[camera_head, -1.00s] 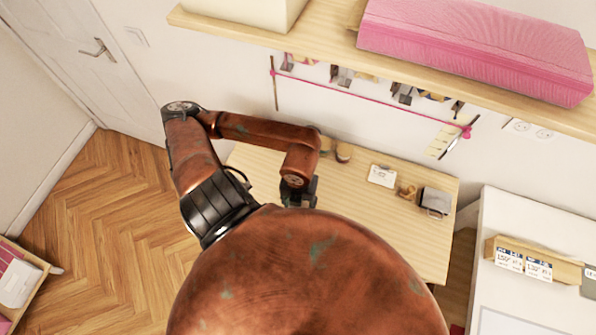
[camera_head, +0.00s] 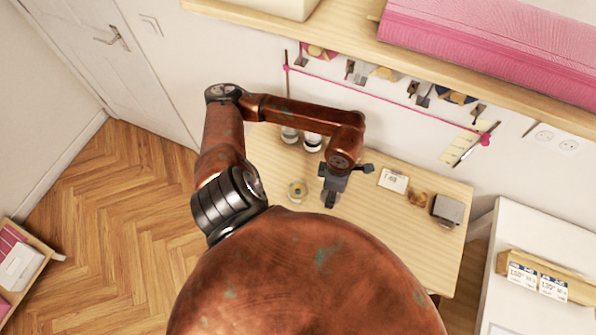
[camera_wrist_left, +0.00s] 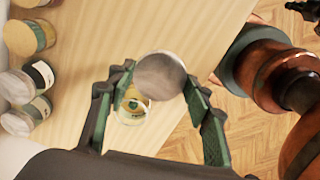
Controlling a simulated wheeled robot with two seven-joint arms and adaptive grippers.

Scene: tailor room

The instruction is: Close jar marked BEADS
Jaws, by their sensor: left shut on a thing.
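My left gripper (camera_wrist_left: 160,85) is shut on a round grey lid (camera_wrist_left: 160,76), held between its two fingertips in the left wrist view. An open glass jar (camera_wrist_left: 134,105) with yellow and green contents stands on the table, partly behind the lid in that view. In the head view the open jar (camera_head: 297,190) stands just left of my left gripper (camera_head: 331,198), and the lid cannot be made out. No BEADS marking is readable on the jar. My right gripper is not in view.
The wooden table (camera_head: 410,222) also holds two jars (camera_head: 289,134) at the back, a white card (camera_head: 393,180), a small brown item (camera_head: 418,198) and a grey box (camera_head: 447,210). A shelf (camera_head: 400,52) overhangs the back. In the wrist view, several closed jars (camera_wrist_left: 40,75) line the left.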

